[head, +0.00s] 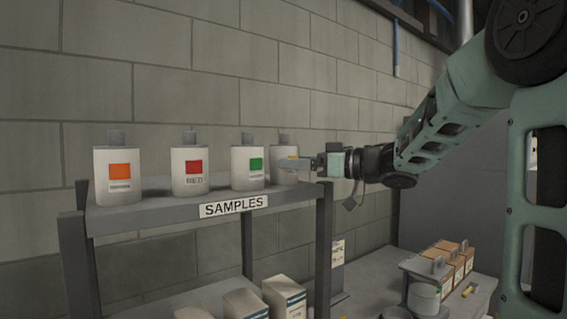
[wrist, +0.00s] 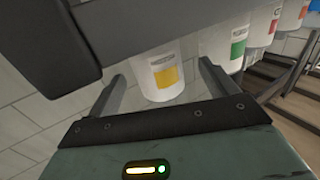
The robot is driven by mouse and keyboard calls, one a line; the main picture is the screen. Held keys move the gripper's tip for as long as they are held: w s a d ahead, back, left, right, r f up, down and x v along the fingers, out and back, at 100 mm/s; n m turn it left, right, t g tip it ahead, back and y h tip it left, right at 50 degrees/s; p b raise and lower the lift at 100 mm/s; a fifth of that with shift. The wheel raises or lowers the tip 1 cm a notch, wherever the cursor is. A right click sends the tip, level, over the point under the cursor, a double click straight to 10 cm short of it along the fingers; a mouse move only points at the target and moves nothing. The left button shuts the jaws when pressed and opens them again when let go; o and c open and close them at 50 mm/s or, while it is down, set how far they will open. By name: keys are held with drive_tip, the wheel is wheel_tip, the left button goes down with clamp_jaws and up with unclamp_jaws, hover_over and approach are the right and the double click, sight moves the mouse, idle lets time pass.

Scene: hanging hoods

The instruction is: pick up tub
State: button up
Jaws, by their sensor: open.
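Several pale tubs with coloured labels stand upright in a row on the grey shelf marked SAMPLES (head: 150,214): an orange-label tub (head: 120,189), a red-label tub (head: 191,183), a green-label tub (head: 247,181) and, at the right end, a yellow-label tub (head: 283,148). My gripper (head: 293,164) is open at this end tub and partly covers it. In the wrist view, which looks upside down, the yellow-label tub (wrist: 157,75) shows between my two spread fingers. I see gaps beside it; how deep it sits between them is unclear.
The green-label tub (wrist: 222,47) stands close beside the end tub. The shelf's edge (wrist: 170,18) runs close to my fingers in the wrist view. A block wall (head: 180,85) is behind. White boxes (head: 284,296) stand lower down. Brown boxes (head: 447,258) stand on a lower surface at right.

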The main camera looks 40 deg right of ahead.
drive_tip(key=shift+p+x, duration=1.45)
drive_tip(key=shift+x, duration=1.6)
drive_tip(key=shift+w+d, duration=0.1)
drive_tip(key=shift+d, duration=0.05)
drive_tip(key=shift+c, duration=0.4)
drive_tip(key=shift+r, duration=0.1)
drive_tip(key=c, duration=0.8)
